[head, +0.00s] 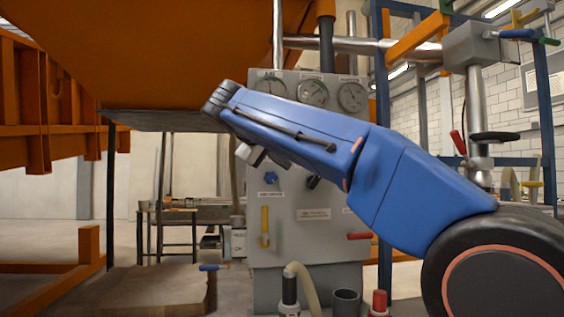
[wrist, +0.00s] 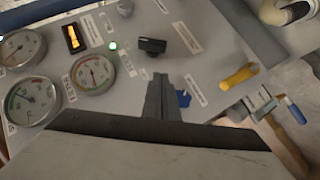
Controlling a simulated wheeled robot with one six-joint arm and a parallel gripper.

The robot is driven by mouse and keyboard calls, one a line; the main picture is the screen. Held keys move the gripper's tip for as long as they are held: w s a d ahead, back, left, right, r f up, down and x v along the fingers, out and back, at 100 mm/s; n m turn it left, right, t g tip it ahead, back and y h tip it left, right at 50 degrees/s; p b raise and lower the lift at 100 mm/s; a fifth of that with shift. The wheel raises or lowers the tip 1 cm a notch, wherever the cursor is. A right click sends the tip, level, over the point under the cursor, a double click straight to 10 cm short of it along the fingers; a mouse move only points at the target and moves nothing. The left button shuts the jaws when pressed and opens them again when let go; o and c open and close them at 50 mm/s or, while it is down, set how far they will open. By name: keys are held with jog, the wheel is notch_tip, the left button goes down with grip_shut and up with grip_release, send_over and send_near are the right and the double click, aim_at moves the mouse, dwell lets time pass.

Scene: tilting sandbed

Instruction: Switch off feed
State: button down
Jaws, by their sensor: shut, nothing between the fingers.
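The grey control panel (head: 330,256) stands upright in front of me. It carries a black rotary switch (wrist: 152,47), also partly visible below my arm in the head view (head: 313,182), a blue knob (head: 270,178) and a yellow lever handle (head: 265,225). The label writing is too small to read, so I cannot tell which control is the feed. My gripper (wrist: 161,82) is shut and empty over the panel. In the wrist view it lies below the black switch and partly covers the blue knob (wrist: 184,98). Whether it touches the panel is unclear.
Three round gauges (head: 313,91) line the panel's top. A lit green lamp (wrist: 113,45) and an amber display (wrist: 73,38) sit near them. A red handle (head: 359,236) sits low on the panel. A blue-handled valve (head: 212,267) is at its left. The orange sandbed (head: 170,50) hangs overhead.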

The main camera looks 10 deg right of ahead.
aim_at(309, 184)
jog(key=shift+w+d+f, duration=0.75)
jog(key=shift+d+f, duration=0.05)
jog(key=shift+d, duration=0.35)
jog(key=shift+w+d+f, duration=0.7)
jog(key=shift+d+f, duration=0.1)
jog(key=shift+d, duration=0.35)
jog(key=shift+w+d+f, duration=0.75)
jog(key=shift+d+f, duration=0.05)
jog(key=shift+d, duration=0.35)
